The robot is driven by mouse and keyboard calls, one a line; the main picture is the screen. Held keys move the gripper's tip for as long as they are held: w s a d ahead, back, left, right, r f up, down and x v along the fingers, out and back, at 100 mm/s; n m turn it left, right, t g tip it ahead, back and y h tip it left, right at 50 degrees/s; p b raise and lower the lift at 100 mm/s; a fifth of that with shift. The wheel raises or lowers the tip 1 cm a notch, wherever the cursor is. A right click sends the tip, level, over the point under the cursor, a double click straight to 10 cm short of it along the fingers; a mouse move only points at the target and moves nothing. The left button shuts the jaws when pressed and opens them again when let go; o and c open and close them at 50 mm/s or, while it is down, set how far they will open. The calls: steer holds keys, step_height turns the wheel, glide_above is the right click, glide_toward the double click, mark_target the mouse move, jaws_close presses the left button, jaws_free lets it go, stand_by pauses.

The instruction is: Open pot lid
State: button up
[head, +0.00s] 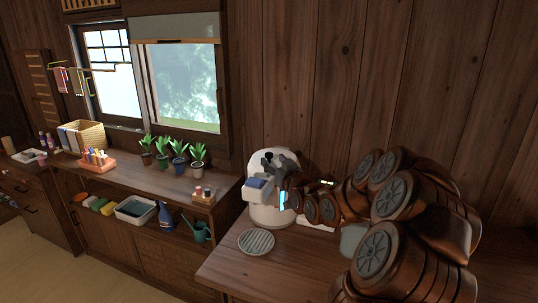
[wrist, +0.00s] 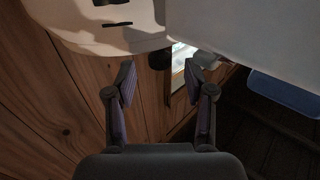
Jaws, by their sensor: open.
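The pot is a white electric one (head: 268,214) on the wooden counter, with a blue-grey part at its front top. A rounded white part rises behind my gripper; I cannot tell whether it is the raised lid. My gripper (head: 279,160) is at the pot's top and hides much of it. In the wrist view, my gripper (wrist: 160,70) has its two fingers apart with nothing between them. White surfaces of the pot (wrist: 105,20) fill the top of that view, just beyond the fingertips. Contact cannot be told.
A round slatted grey trivet (head: 256,242) lies on the counter in front of the pot. A lower shelf unit at left holds potted plants (head: 179,160), a wicker basket (head: 89,136) and a green watering can (head: 198,231). A wooden wall stands close behind the pot.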

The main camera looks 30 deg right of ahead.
mark_target(270, 157)
steer(key=w, duration=0.3)
steer(key=shift+d+r+p, duration=0.1)
steer(key=shift+d+p, duration=0.15)
steer(key=shift+p, duration=0.15)
steer(key=shift+w+d, duration=0.15)
steer(key=shift+w, duration=0.65)
jaws_close()
